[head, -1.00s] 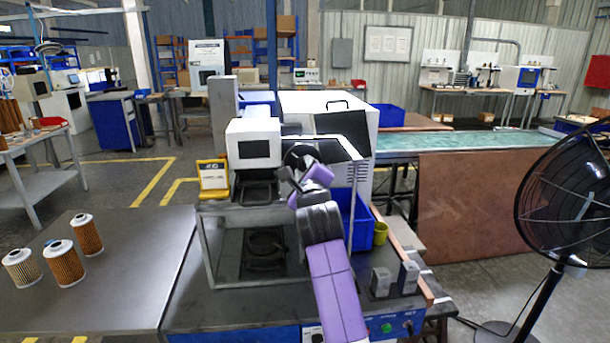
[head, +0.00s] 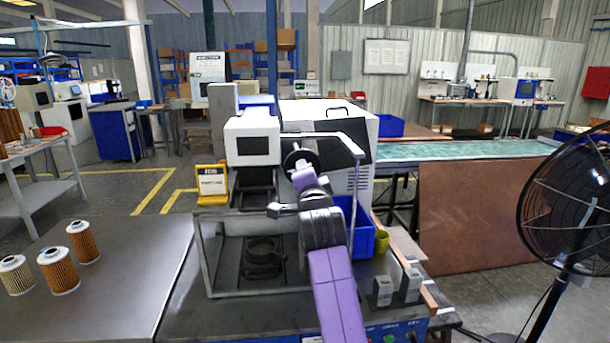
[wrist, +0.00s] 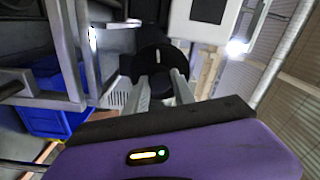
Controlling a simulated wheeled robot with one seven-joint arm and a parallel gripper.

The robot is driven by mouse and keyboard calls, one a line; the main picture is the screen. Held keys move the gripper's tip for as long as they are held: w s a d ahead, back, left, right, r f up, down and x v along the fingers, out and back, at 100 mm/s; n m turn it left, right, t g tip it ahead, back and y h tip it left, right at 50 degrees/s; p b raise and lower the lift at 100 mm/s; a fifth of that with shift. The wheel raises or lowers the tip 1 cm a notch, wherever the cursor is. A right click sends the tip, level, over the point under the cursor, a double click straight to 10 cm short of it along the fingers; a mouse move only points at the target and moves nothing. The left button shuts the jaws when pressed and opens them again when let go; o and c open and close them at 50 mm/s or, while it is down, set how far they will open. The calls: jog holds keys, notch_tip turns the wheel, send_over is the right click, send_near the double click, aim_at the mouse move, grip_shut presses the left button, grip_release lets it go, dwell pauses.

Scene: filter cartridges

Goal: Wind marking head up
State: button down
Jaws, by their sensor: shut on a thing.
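The marking head (head: 254,146) is a white box with a dark window, on a grey column (head: 224,120) above the bench. A black round handwheel (head: 299,158) is at its right side. My gripper (head: 303,172) is at the wheel from the front. In the wrist view the two fingers (wrist: 160,88) reach to the black wheel (wrist: 154,62) and are shut on a part of it; the exact grip point is dark and partly hidden. Below the head, a dark round fixture (head: 264,257) sits inside a grey frame (head: 205,262).
Several orange pleated filter cartridges (head: 58,272) stand on the left table (head: 115,285). A blue bin (head: 357,232) and a yellow cup (head: 382,242) are right of my arm. A yellow sign (head: 212,184) stands left of the head. A black fan (head: 568,195) is at far right.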

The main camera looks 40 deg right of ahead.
jog(key=n, duration=0.3)
jog(key=shift+n+p, duration=0.4)
jog(key=n+p, duration=0.1)
jog(key=n, duration=0.2)
jog(key=shift+n, duration=0.3)
jog(key=n+p, duration=0.1)
jog(key=n, duration=0.2)
jog(key=shift+n+p, duration=0.4)
jog(key=n+p, duration=0.2)
jog(key=n, duration=0.1)
jog(key=shift+n, duration=0.4)
jog(key=n+p, duration=0.3)
jog(key=n, duration=0.2)
jog(key=n+p, duration=0.3)
jog(key=n, duration=0.2)
jog(key=shift+y, duration=0.3)
jog(key=shift+f+n, duration=0.1)
jog(key=shift+n, duration=0.2)
jog(key=c, duration=1.1)
grip_release()
